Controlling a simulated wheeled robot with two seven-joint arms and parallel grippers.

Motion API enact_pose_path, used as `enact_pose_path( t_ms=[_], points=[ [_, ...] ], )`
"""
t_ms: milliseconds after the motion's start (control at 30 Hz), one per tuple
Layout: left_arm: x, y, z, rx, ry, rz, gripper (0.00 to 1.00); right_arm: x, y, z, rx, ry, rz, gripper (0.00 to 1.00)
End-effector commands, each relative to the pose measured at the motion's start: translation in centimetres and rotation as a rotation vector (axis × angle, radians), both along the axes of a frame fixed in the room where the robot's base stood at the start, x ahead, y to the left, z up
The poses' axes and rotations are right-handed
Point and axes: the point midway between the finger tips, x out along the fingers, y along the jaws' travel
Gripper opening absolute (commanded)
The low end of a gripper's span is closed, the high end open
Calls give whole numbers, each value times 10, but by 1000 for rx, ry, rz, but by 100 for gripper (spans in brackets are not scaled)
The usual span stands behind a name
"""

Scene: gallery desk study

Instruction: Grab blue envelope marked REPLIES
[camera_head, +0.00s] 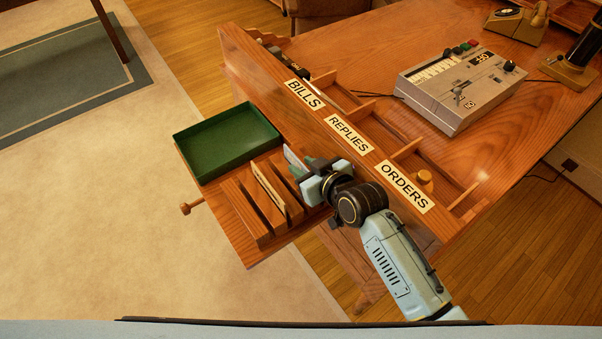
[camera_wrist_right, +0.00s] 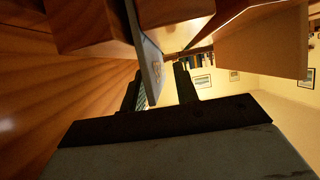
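A thin blue-grey envelope (camera_wrist_right: 150,62) stands on edge between the fingers of my right gripper (camera_wrist_right: 158,88) in the right wrist view. A gap shows between it and the right-hand finger; the left-hand finger is close beside it, and I cannot tell if they touch. In the head view my right gripper (camera_head: 307,168) is at the right end of a slotted wooden rack (camera_head: 240,207), over a pale envelope edge (camera_head: 291,158). The gripper hides most of that envelope, and no marking on it is readable. A REPLIES label (camera_head: 349,135) is on the desk's raised front board. My left gripper is out of view.
A green tray (camera_head: 207,162) lies left of the rack. A tan envelope (camera_head: 270,190) stands in the rack. The board also bears BILLS (camera_head: 304,94) and ORDERS (camera_head: 404,187) labels, with compartments behind. A grey machine (camera_head: 462,87) stands on the desk.

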Motion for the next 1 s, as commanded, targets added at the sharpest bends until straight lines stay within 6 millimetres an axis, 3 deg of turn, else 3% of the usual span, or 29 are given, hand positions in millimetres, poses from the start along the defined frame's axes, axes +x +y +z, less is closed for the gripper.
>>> enact_pose_path(
  t_ms=[67,300,733,1000],
  points=[
    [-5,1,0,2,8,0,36,0,0,0,0,0,0,30],
    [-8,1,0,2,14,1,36,0,0,0,0,0,0,0],
    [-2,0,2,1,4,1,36,0,0,6,1,-1,0,0],
    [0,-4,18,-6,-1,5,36,0,0,58,1,-5,0,0]
  ],
)
